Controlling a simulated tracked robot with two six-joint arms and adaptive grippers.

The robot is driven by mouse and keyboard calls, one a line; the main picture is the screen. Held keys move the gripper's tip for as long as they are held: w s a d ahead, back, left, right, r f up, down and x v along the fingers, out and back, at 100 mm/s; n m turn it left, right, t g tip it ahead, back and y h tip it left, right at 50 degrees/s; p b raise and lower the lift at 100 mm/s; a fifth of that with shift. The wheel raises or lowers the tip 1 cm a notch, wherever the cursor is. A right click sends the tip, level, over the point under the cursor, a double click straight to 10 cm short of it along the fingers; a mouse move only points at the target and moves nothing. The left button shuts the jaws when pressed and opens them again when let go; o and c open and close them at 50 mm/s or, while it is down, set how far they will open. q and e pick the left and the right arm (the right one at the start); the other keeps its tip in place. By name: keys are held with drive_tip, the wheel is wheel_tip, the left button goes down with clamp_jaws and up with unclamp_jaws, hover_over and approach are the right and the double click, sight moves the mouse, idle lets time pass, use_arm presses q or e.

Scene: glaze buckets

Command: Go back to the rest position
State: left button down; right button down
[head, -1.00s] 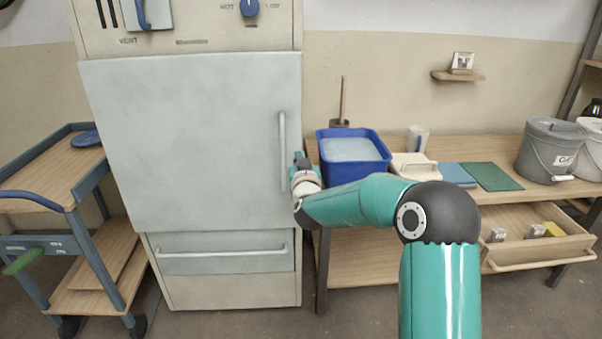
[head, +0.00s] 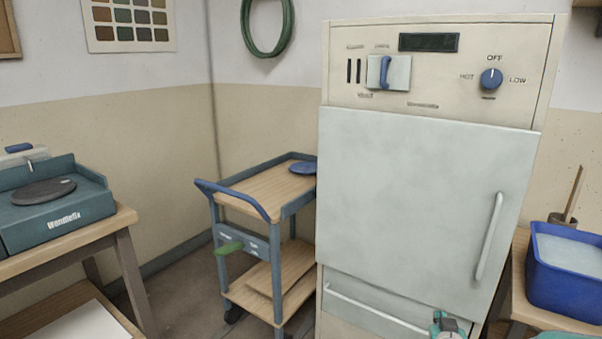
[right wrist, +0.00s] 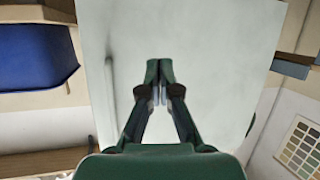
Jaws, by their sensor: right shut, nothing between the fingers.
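My right gripper (head: 447,324) shows at the bottom edge of the head view, in front of the lower part of the pale kiln cabinet (head: 415,205). In the right wrist view my right gripper (right wrist: 160,92) is shut and empty, its fingertips together. The cabinet's large door (right wrist: 205,60) lies ahead of the fingers, with its upright handle (right wrist: 110,90) to their left. In the head view the door is closed, and its handle (head: 489,236) is apart from the gripper. My left gripper is not in view.
A wooden trolley (head: 250,192) stands left of the cabinet. A blue tub (head: 560,280) sits on the table at right. A pottery wheel (head: 60,215) stands on a table at far left. Bare floor lies between that table and the trolley.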

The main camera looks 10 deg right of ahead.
drive_tip(key=s+a+f+n+g+y, duration=0.1)
drive_tip(key=s+a+f+g+y, duration=0.15)
drive_tip(key=a+f, duration=0.35)
drive_tip(key=s+a+f+n+g+y, duration=0.1)
drive_tip(key=s+a+f+y, duration=0.1)
drive_tip(key=s+a+f, duration=0.35)
drive_tip(key=s+a+f+n+g+y, duration=0.15)
drive_tip(key=a+f, duration=0.25)
drive_tip(key=f, duration=0.4)
drive_tip(key=s+a+f+g+y, duration=0.1)
drive_tip(key=s+a+f+g, duration=0.1)
drive_tip(key=s+a+f, duration=0.3)
drive_tip(key=s+a+f+g+y, duration=0.2)
drive_tip(key=s+a, duration=0.1)
drive_tip(key=s, duration=0.4)
drive_tip(key=s+a+m+g+y, duration=0.1)
drive_tip(key=s+a+g, duration=0.2)
drive_tip(key=s, duration=0.6)
wheel_tip(320, 180, up, 19)
drive_tip(key=p, duration=1.9)
drive_tip(key=shift+w, duration=0.15)
drive_tip(key=shift+f+m, duration=0.1)
drive_tip(key=shift+m, duration=0.15)
drive_tip(key=shift+d, duration=0.1)
